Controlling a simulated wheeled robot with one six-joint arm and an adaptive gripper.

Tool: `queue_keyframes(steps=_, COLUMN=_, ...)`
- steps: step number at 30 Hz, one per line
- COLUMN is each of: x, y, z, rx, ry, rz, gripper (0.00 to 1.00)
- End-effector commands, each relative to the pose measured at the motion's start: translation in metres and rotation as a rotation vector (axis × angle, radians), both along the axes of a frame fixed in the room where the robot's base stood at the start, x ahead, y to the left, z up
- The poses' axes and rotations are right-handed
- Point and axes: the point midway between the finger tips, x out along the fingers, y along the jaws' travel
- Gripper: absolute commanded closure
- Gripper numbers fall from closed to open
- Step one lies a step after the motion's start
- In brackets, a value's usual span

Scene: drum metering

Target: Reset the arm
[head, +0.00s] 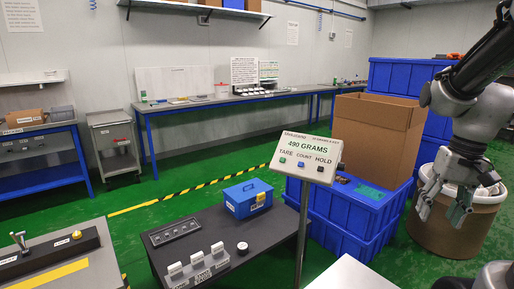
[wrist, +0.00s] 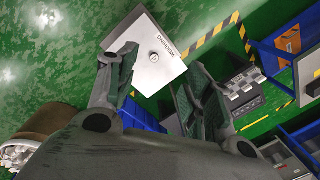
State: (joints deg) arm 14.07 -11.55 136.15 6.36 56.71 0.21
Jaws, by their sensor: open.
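My gripper (head: 440,204) hangs at the right of the head view, fingers pointing down, in front of and above a brown drum (head: 452,226) with a white rim. Its jaws are apart and nothing is between them. In the wrist view the two fingers (wrist: 158,85) are spread, with a white panel (wrist: 146,62) visible beyond them. My arm reaches in from the upper right of the head view. The scale display (head: 308,152) on a post reads 490 GRAMS, with TARE, COUNT and HOLD buttons under it.
Blue crates (head: 340,215) carry an open cardboard box (head: 374,140), left of the drum. A dark bench (head: 215,240) with switches and a blue toolbox (head: 248,197) stands in front. Taller blue bins (head: 400,76) stand behind the box. Green floor is clear at centre left.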

Motion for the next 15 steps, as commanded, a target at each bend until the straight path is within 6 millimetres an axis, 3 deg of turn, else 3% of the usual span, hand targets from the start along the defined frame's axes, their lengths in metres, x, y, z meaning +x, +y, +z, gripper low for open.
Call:
queue_keyframes(steps=7, x=-0.046, y=0.017, z=0.033, rx=-0.129, ry=-0.171, rz=0.174, gripper=0.49)
queue_keyframes(steps=15, x=-0.059, y=0.038, z=0.065, rx=-0.153, ry=-0.359, rz=0.261, gripper=0.49)
